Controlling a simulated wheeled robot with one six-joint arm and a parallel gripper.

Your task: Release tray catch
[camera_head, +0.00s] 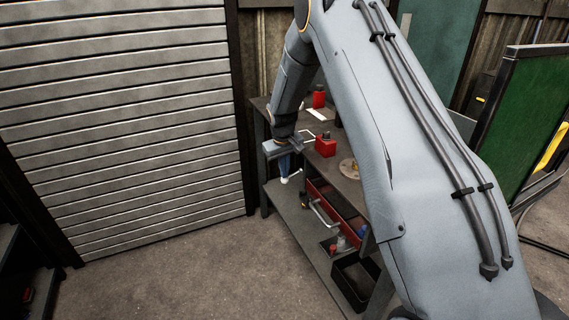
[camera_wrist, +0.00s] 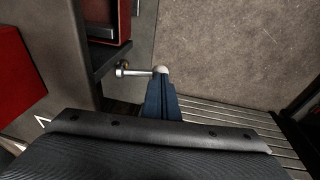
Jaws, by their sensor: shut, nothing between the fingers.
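The catch appears to be a short metal lever (camera_wrist: 138,72) with a pale round knob (camera_wrist: 161,69) at its end, beside the bench in the wrist view. The knob also shows below my gripper in the head view (camera_head: 284,180). My gripper (camera_wrist: 161,80) has blue fingers, shut with nothing between them. It points down, and its tips overlap the knob's near side in the wrist view; I cannot tell whether they touch it. My wrist housing hides the near side of the scene.
The workbench (camera_head: 258,105) carries red containers (camera_head: 325,146) and a round brass-coloured part (camera_head: 349,168). Under its top is a red drawer (camera_head: 335,208) with a pale bar handle (camera_head: 322,212). A slatted shutter (camera_head: 120,110) stands left; the floor (camera_head: 190,275) before it is clear.

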